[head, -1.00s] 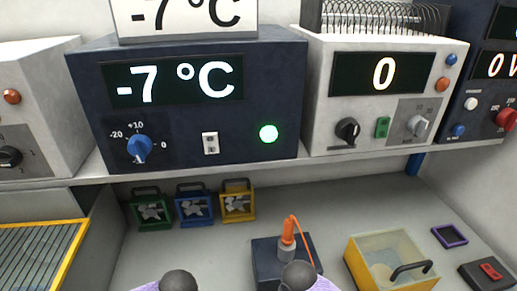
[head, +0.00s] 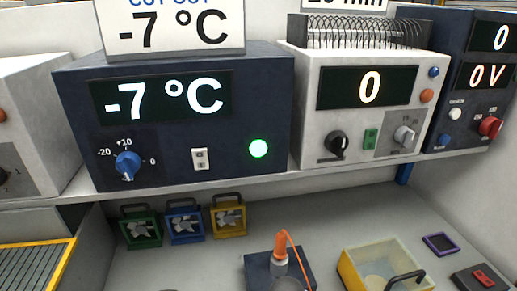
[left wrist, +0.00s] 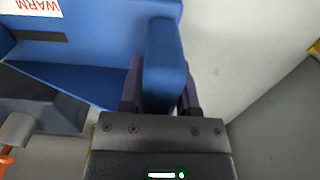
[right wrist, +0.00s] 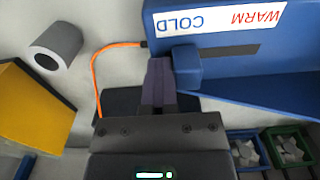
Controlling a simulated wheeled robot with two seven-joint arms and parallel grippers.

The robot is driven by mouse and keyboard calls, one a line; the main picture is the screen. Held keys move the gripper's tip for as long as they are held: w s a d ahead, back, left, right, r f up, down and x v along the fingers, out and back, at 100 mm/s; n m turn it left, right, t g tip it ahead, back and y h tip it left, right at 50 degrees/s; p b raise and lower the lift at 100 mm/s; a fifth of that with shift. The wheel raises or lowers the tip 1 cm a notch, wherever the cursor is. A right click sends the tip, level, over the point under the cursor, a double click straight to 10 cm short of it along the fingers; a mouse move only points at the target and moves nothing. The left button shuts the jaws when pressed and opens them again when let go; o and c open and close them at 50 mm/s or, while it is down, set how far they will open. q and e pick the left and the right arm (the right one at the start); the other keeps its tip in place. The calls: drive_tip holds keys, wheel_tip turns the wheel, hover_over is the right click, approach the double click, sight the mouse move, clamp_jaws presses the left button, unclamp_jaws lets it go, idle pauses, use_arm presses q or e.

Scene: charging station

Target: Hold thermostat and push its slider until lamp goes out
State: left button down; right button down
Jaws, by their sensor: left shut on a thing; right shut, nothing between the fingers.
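The blue thermostat (left wrist: 80,62) shows in both wrist views, with a white COLD/WARM label (right wrist: 222,20). My left gripper (left wrist: 160,92) is shut on its upright blue grip (left wrist: 166,55). In the right wrist view the slider knob (right wrist: 187,67) stands near the COLD side, with the dark slot running toward WARM. My right gripper (right wrist: 160,70) is shut and empty, its fingertips close beside the knob on its left; I cannot tell whether they touch. The lamp (head: 259,148) glows green on the dark blue unit (head: 75,110), whose display (head: 165,97) reads -7 °C. The thermostat is out of the head view.
An orange-handled probe (head: 281,247) stands in a dark blue block on the bench, its orange cable (right wrist: 95,70) near my right gripper. A yellow-framed tray (head: 350,265) is at the right. Three small fan boxes (head: 185,224) stand at the back under the shelf.

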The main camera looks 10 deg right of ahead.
drive_tip(key=shift+a, duration=1.45)
idle(6.5)
